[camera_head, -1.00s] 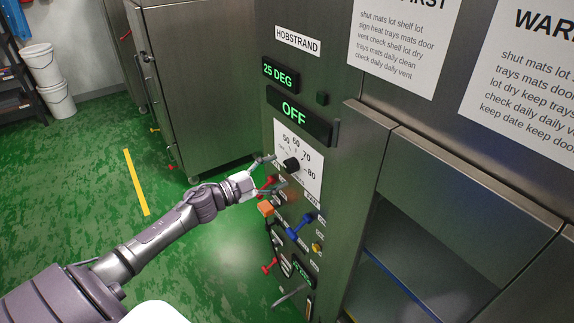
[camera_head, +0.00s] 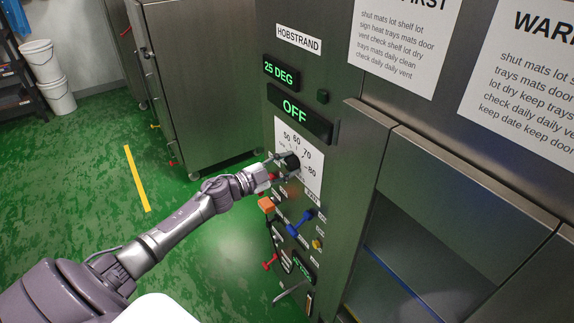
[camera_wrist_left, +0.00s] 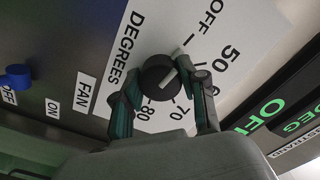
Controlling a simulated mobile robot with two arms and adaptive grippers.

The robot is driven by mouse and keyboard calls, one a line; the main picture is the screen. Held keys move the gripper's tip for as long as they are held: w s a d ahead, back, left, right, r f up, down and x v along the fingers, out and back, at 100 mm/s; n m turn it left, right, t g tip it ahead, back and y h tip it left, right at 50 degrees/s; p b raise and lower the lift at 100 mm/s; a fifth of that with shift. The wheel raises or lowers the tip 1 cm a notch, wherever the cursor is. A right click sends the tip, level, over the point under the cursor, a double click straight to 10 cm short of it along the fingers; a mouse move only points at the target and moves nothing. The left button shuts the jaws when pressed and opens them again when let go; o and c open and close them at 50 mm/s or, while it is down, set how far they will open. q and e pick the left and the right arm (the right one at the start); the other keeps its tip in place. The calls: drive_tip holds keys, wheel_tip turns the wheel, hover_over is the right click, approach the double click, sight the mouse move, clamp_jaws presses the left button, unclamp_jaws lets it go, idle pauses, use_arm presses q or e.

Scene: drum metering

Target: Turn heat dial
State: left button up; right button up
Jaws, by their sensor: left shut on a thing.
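The heat dial is a round black knob (camera_head: 293,161) on a white scale plate (camera_head: 314,178) marked 50 to 80. My left gripper (camera_head: 283,165) is shut on the knob. In the left wrist view the two fingers (camera_wrist_left: 161,88) sit on either side of the black knob (camera_wrist_left: 158,76). A pale pointer line shows on the knob's face, and the plate around it reads OFF, 50, 60, 70, 80 and DEGREES. The exact pointer reading is hard to tell. My right gripper is not in view.
Displays above the dial read "25 DEG" (camera_head: 280,72) and "OFF" (camera_head: 296,112). Below are an orange block (camera_head: 266,204), a blue handle (camera_head: 300,224) and a red handle (camera_head: 270,262). An open compartment (camera_head: 410,255) is at right.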

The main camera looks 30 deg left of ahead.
use_arm(q)
drive_tip(key=shift+m, duration=0.4)
drive_tip(key=m+b, duration=0.2)
drive_tip(key=m, duration=0.1)
drive_tip(key=shift+f, duration=0.1)
drive_tip(key=shift+m+b, duration=0.85)
drive_tip(key=shift+m, duration=1.15)
drive_tip(key=o, duration=1.1)
drive_tip(key=shift+o, duration=0.2)
